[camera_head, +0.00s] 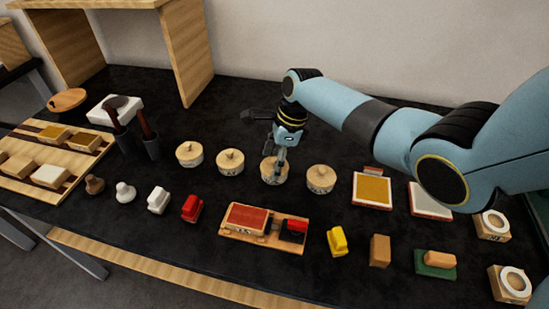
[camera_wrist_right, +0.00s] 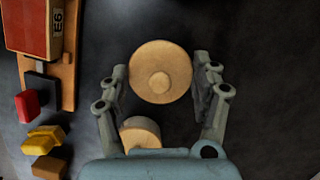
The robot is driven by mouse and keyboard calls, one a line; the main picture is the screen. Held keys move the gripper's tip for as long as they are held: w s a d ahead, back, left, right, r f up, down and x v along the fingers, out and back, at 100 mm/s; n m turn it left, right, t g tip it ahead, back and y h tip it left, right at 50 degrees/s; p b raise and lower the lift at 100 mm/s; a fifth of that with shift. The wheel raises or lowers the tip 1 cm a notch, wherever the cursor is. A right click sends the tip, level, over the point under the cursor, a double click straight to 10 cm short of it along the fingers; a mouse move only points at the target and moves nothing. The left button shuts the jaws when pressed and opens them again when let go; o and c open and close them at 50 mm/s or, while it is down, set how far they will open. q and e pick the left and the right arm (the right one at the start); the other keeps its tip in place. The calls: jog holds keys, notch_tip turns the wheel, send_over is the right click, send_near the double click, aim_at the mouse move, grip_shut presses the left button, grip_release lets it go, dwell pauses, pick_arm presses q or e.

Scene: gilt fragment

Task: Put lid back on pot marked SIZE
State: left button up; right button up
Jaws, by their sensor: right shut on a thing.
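Several round pale wooden pots stand in a row across the black table; the first pot (camera_head: 189,153), second pot (camera_head: 230,161) and fourth pot (camera_head: 320,178) have knobbed lids on. Dark lettering shows on some pots, too small to read. My right gripper (camera_head: 280,158) points down at the third pot (camera_head: 268,174). In the right wrist view, its fingers (camera_wrist_right: 160,82) stand on either side of a round wooden lid (camera_wrist_right: 160,55) with a central knob, shut on it. I cannot tell whether the lid touches its pot. My left gripper is out of view.
A wooden tray (camera_head: 229,229) with a red block stands in front of the pots. A yellow piece (camera_head: 337,241) and a brown block (camera_head: 380,251) lie to its right. Dark cups with brushes (camera_head: 152,146) stand at left. Another pot (camera_wrist_right: 140,133) is close beside the gripper.

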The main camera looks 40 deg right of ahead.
jog(key=o, duration=1.2)
notch_tip(320, 180, up, 3)
jog(key=p, duration=0.3)
jog(key=shift+f, duration=0.2)
jog(key=shift+r+p, duration=0.3)
jog(key=shift+r, duration=1.9)
